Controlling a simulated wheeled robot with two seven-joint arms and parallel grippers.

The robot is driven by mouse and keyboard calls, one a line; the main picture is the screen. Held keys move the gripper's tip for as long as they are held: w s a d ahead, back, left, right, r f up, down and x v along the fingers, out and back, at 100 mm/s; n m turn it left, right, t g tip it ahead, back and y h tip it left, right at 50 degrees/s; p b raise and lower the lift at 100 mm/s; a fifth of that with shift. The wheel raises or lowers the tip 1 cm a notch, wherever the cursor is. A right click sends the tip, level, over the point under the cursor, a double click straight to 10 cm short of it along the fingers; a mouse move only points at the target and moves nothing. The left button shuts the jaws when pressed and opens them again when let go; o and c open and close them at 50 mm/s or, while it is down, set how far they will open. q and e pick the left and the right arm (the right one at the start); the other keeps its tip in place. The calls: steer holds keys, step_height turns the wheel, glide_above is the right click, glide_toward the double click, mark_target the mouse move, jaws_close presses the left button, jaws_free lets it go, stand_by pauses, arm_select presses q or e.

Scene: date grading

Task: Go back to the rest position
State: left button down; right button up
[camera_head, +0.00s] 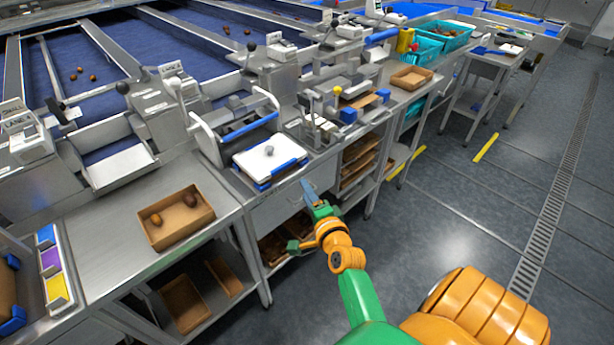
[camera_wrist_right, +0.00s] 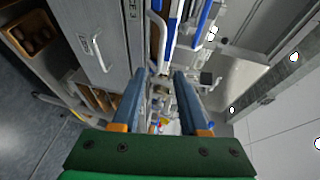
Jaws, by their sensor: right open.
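My right arm reaches in from the bottom of the head view. Its gripper (camera_head: 309,190) is beside the front edge of the steel bench, in front of a drawer front. In the right wrist view my right gripper (camera_wrist_right: 158,95) has its two blue fingers apart, with nothing between them. The drawer front with a handle (camera_wrist_right: 95,48) shows at the left of that view, apart from the fingers. My left gripper does not show in either view.
A cardboard tray (camera_head: 155,236) with brown dates stands on the bench at left. A white board with blue edges (camera_head: 262,166) lies near the bench edge. Teal crates (camera_head: 457,39) are at the back.

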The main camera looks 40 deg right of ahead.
steer(key=shift+w+f, duration=0.1)
steer(key=s+a+f+n+g+y, duration=0.2)
steer(key=s+a+f+n, duration=0.15)
steer(key=f, duration=0.45)
steer(key=s+a+f+n+g+y, duration=0.1)
steer(key=s+a+f+n+g, duration=0.2)
steer(key=f, duration=0.5)
steer(key=s+a+f+n+g+y, duration=0.2)
steer(key=s+a+f+n, duration=0.25)
steer(key=f, duration=0.25)
steer(key=s+f+n+g, duration=0.3)
steer(key=s+f+n, duration=0.3)
steer(key=s, duration=0.6)
steer(key=s+a+f+n+g, duration=0.1)
steer(key=s+f+n+g, duration=0.3)
steer(key=s, duration=0.8)
steer(key=shift+s+a+f+n, duration=0.2)
steer(key=shift+a+f+n, duration=0.1)
steer(key=shift+f+n, duration=0.75)
steer(key=shift+r, duration=0.2)
